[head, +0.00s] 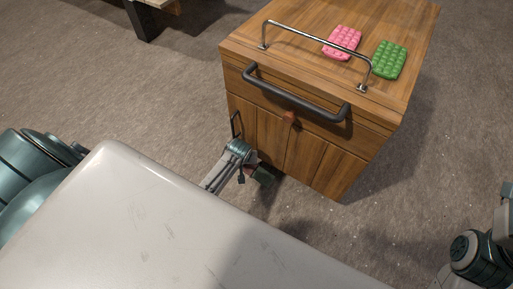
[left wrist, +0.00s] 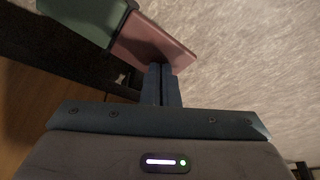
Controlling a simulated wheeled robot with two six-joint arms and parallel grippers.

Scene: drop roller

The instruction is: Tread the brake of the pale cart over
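The only cart in view is a brown wooden one (head: 322,160), with a drawer, doors and a dark front handle (head: 295,97). Low at its near left corner is a brake pedal with two coloured plates. The green plate (left wrist: 85,15) and the dull red plate (left wrist: 150,43) sit side by side in the left wrist view. The green plate also shows in the head view (head: 265,175). My left gripper (left wrist: 162,70) has its fingers together and nothing between them. Its tips overlap the red plate's near edge; I cannot tell whether they touch. My right gripper is out of view.
A table leg (head: 140,20) stands at the upper left. The carpet (head: 90,80) left of the cart is clear.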

